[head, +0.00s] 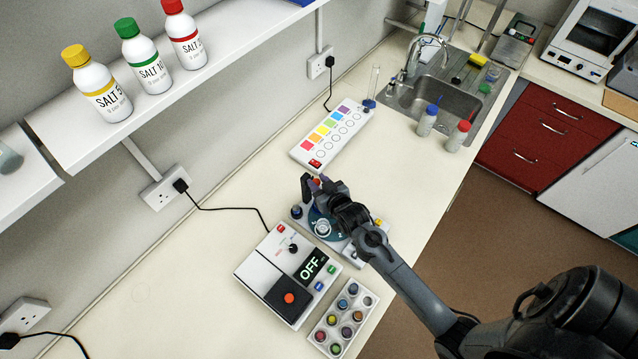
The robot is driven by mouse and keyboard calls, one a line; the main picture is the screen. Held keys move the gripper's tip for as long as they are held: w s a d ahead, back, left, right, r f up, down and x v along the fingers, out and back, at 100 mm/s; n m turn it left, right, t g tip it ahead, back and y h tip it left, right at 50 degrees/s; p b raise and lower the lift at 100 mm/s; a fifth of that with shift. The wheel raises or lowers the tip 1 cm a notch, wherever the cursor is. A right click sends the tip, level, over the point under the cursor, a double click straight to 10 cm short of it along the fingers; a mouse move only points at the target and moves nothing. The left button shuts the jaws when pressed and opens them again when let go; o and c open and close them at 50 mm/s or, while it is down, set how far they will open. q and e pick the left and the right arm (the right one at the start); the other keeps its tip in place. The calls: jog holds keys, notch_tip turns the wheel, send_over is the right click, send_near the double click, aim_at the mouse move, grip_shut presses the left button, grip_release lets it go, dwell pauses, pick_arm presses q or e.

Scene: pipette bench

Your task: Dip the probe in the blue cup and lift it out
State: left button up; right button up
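My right gripper (312,187) reaches in from the lower right and hangs over a low blue-and-white device (298,228). Its fingers are small and dark here, and I cannot tell whether they are open or shut. A small orange and purple spot shows at the fingers, but I cannot make out what it is. No probe can be clearly identified. A white rack (318,352) at the front holds several small coloured cups. My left gripper is not in view.
A white box (262,262) with an "OFF" display stands left of the rack. A colour-chart panel (330,132) lies behind the gripper. Two capped bottles, blue (428,120) and red (457,136), stand before the sink (450,92). Bench at left is clear except for cables.

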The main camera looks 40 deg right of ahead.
jog(key=shift+o, duration=1.1)
jog(key=shift+s, duration=0.1)
jog(key=b+v, duration=0.1)
jog(key=v, duration=0.9)
jog(key=shift+s+b, duration=0.3)
jog(key=shift+r, duration=0.2)
